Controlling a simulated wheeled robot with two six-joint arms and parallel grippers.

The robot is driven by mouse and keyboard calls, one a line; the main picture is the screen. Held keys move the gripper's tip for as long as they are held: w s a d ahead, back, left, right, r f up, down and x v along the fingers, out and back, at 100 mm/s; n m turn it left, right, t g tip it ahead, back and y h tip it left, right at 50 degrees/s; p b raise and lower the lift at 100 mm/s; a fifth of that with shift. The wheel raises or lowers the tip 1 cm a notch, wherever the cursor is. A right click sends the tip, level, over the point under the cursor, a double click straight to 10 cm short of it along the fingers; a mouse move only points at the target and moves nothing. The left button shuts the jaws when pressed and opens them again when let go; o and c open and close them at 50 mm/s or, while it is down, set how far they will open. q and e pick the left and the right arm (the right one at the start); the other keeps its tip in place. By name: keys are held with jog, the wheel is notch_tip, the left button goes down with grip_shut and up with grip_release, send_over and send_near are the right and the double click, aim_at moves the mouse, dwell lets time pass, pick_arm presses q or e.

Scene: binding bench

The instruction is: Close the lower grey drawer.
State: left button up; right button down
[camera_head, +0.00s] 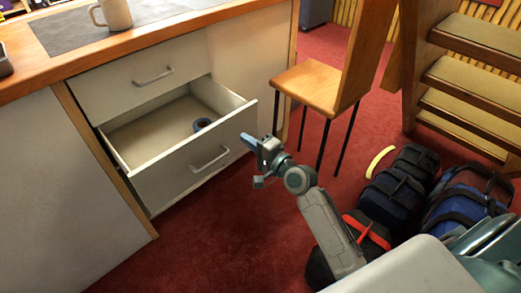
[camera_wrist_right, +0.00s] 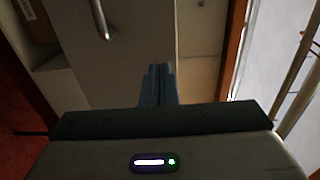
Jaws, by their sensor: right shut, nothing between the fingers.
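The lower grey drawer (camera_head: 180,172) is pulled well out of the cabinet in the head view, its inside showing. Its bar handle (camera_head: 211,160) is on the front panel. A small dark blue ring-shaped item (camera_head: 202,124) lies inside. My right gripper (camera_head: 247,140) is shut and empty, with blue fingers near the drawer front's right upper corner. I cannot tell whether they touch it. In the right wrist view the shut fingers (camera_wrist_right: 158,83) point at grey panels, with a bar handle (camera_wrist_right: 100,18) at upper left. My left gripper is not in view.
The upper drawer (camera_head: 145,75) is shut. A mug (camera_head: 113,13) stands on the wooden bench top. A wooden chair (camera_head: 310,88) stands right of the drawer. Several bags, one a blue bag (camera_head: 455,210), lie at right. Red carpet (camera_head: 230,230) is clear below the drawer.

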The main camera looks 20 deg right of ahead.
aim_at(228, 126)
jog(key=x, duration=0.5)
jog(key=shift+w+a, duration=0.1)
jog(key=shift+w, duration=0.15)
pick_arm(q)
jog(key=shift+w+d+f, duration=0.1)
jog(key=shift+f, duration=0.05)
pick_arm(e)
jog(key=shift+w+a, duration=0.1)
jog(key=shift+w, duration=0.2)
jog(key=shift+w, duration=0.1)
